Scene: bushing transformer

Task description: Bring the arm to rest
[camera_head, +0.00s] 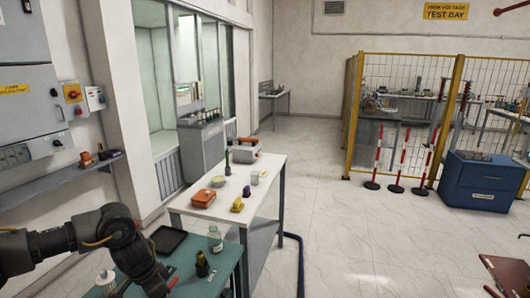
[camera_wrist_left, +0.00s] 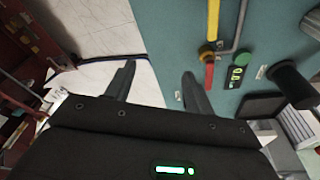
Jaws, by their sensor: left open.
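My left arm (camera_head: 75,238) comes in from the left in the head view, bent down over the near end of the teal table (camera_head: 228,262). My left gripper (camera_wrist_left: 158,70) shows in the left wrist view with its two dark fingers spread and nothing between them. Behind the gap lie the white floor and the table's edge. The fingers are hard to make out in the head view. My right arm and gripper are in neither view.
Near my left arm on the teal table are a clear bottle (camera_head: 215,240), a dark bottle (camera_head: 202,264), a black tray (camera_head: 168,239) and a white item (camera_head: 106,281). A white table (camera_head: 235,205) with several items stands behind.

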